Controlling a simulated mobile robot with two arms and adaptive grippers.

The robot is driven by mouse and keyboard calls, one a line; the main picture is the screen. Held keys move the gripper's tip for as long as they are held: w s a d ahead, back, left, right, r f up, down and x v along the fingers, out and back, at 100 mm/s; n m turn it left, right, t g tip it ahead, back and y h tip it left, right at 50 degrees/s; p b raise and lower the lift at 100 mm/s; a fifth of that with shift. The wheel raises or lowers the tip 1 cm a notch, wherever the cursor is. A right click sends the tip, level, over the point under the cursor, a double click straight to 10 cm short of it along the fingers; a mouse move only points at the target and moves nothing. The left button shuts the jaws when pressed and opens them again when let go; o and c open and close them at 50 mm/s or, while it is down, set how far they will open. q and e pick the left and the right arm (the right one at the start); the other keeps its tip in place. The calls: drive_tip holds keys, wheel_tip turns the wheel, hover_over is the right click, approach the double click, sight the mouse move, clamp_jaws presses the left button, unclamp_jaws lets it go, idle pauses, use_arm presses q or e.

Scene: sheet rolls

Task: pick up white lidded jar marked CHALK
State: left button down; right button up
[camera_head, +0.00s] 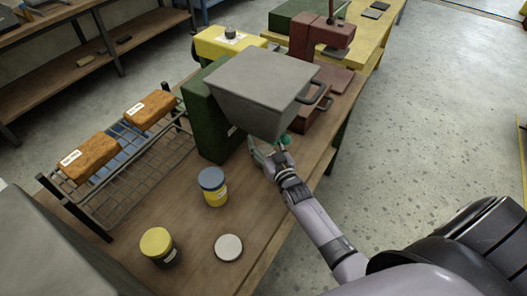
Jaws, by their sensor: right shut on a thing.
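A low round white-lidded object (228,248) stands on the wooden bench at the front. No CHALK mark can be read on it from this angle. My right gripper (272,152) is well behind it, below the grey metal bin. It is shut, and a small teal knob (285,139) shows at its fingers. The fingers partly hide what they hold. My left gripper is not in view.
A blue-lidded yellow jar (213,186) and a yellow-lidded dark jar (158,246) stand near the white lid. A wire rack (150,170) with two orange-brown blocks is at left. The grey bin (262,88) and green machine (205,125) stand behind. Bare bench lies between the jars.

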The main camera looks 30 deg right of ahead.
drive_tip(key=c, duration=0.5)
clamp_jaws()
drive_tip(key=shift+w+r, duration=0.1)
drive_tip(key=shift+r, duration=0.15)
